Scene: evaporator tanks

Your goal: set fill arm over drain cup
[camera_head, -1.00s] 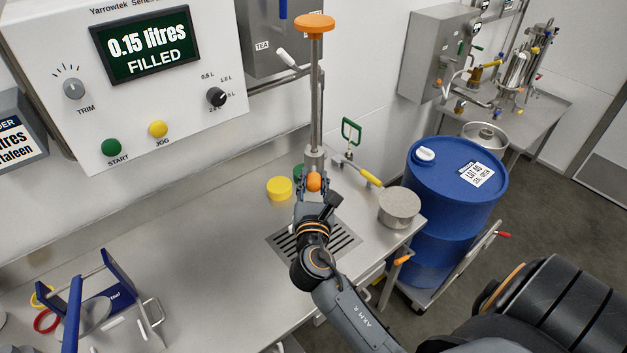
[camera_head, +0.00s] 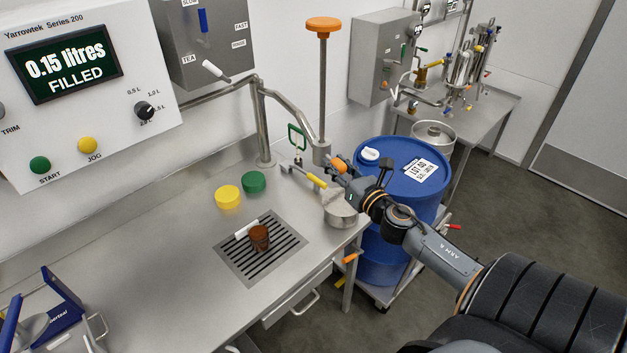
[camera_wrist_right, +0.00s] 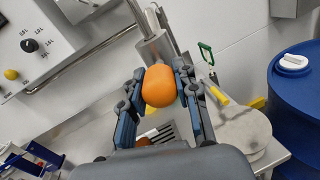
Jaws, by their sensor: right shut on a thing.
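The fill arm (camera_head: 290,108) is a steel pipe from a post at the wall; its free end carries a tall rod with an orange top (camera_head: 323,24) and an orange knob (camera_head: 338,164). My right gripper (camera_wrist_right: 159,88) is shut on this orange knob (camera_wrist_right: 159,86). My left gripper is out of view.
A brown container (camera_head: 259,238) and a white handle-like piece are on the slotted grate (camera_head: 232,262). A yellow-tipped lever (camera_head: 316,181) is beside the cup. A blue drum (camera_head: 400,175) stands off the table's right edge.

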